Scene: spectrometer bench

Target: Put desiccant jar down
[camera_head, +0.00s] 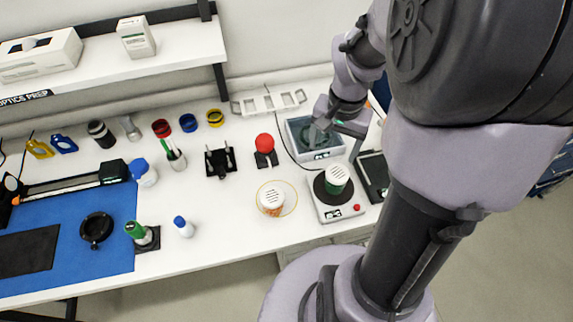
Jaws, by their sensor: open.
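Two small jars with white slotted lids could be the desiccant jar; I cannot tell which it is. The orange-bodied jar (271,203) stands upright inside a thin yellow ring on the white bench. The green-bodied jar (336,180) stands upright on the dark round plate of a white bench device (331,213). My gripper (335,130) is open, over a grey-blue tray (328,154) with a dark teal inside, behind the green jar. It is apart from both jars. My arm hides part of the tray's right side.
A red ball on a black stand (265,147) is left of the tray. A white slotted rack (268,103) lies behind. A dark flat device (373,176) is on the right. A blue mat (112,255) covers the left. Free bench lies around the orange jar.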

